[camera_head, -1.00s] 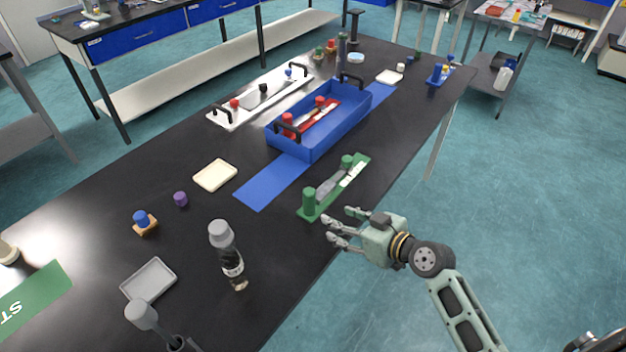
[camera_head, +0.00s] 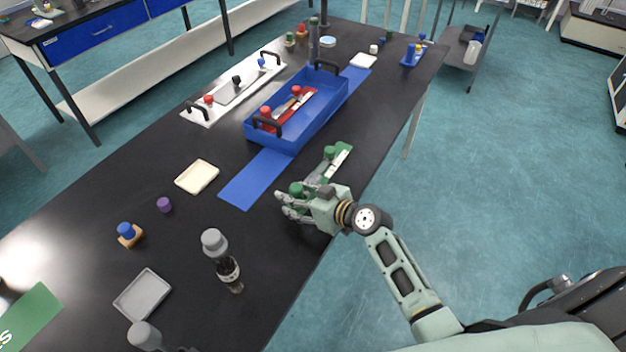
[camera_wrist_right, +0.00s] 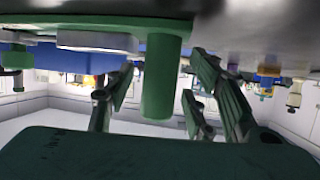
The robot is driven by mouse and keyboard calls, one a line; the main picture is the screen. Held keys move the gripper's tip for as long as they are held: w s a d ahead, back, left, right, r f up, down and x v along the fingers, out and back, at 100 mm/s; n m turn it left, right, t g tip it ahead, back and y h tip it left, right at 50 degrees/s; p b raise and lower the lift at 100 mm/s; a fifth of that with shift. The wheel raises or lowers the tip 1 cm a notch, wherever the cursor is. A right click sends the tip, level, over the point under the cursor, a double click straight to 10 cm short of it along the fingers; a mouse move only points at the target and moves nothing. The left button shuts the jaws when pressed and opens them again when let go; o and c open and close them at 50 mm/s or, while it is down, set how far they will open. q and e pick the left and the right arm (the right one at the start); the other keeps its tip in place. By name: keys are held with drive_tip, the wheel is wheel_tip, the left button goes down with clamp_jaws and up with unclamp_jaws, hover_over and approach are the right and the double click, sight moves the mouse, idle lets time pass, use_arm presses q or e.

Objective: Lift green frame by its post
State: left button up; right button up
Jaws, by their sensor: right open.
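The green frame (camera_head: 341,160) lies on the black table near its right edge, with a grey piece on it and a green post toward each end. My right gripper (camera_head: 286,203) is open at the near end, with its fingers around the near green post (camera_head: 296,188) and partly hiding the frame's near end. In the right wrist view, which looks upside down, the green post (camera_wrist_right: 160,75) stands between the spread fingers, with a visible gap on each side. My left gripper is not in view.
A grey-capped bottle (camera_head: 222,262) and a cream dish (camera_head: 197,177) stand to the left.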

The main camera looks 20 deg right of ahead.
drive_tip(key=shift+w, duration=0.1)
clamp_jaws()
idle(0.5)
